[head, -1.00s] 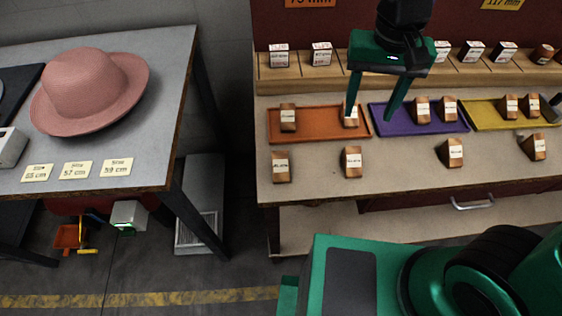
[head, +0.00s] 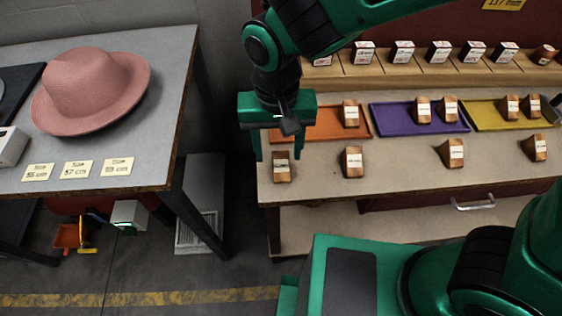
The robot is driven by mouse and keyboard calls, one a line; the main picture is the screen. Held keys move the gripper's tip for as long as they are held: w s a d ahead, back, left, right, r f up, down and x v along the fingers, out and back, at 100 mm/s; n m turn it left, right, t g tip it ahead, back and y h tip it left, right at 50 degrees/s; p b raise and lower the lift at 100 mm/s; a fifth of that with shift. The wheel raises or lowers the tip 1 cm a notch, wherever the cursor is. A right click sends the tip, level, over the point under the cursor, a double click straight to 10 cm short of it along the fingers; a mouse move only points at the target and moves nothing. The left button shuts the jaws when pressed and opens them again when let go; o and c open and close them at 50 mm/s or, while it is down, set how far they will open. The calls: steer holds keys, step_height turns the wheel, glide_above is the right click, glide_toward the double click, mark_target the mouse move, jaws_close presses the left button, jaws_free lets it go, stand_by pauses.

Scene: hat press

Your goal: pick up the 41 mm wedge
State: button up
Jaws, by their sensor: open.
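Several brown wooden wedges with small white labels are on the right-hand bench; the labels are too small to read, so I cannot tell which is 41 mm. My gripper (head: 278,157) is open, pointing down, at the bench's left end. In the head view its fingers straddle the front-left wedge (head: 281,169); I cannot tell whether they touch it or are still above it. Other front-row wedges are a second wedge (head: 353,162), a third wedge (head: 452,154) and a far-right wedge (head: 539,148). One wedge (head: 351,114) shows on the orange tray (head: 325,125); my gripper hides that tray's left part.
A purple tray (head: 390,117) and a yellow tray (head: 484,114), each with two wedges, lie to the right. A wooden rack (head: 430,70) with labelled blocks stands behind. A grey table (head: 170,90) with a pink hat (head: 85,90) is at left, across a gap.

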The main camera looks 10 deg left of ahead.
mark_target(281, 162)
steer(key=shift+w+d+f, duration=0.15)
steer(key=shift+w+f, duration=0.05)
steer(key=shift+f, duration=1.15)
steer(key=shift+w+d+f, duration=0.1)
steer(key=shift+w+f, duration=0.05)
steer(key=shift+f, duration=1.2)
steer(key=c, duration=1.2)
steer(key=shift+o, duration=0.2)
steer(key=shift+r, duration=0.1)
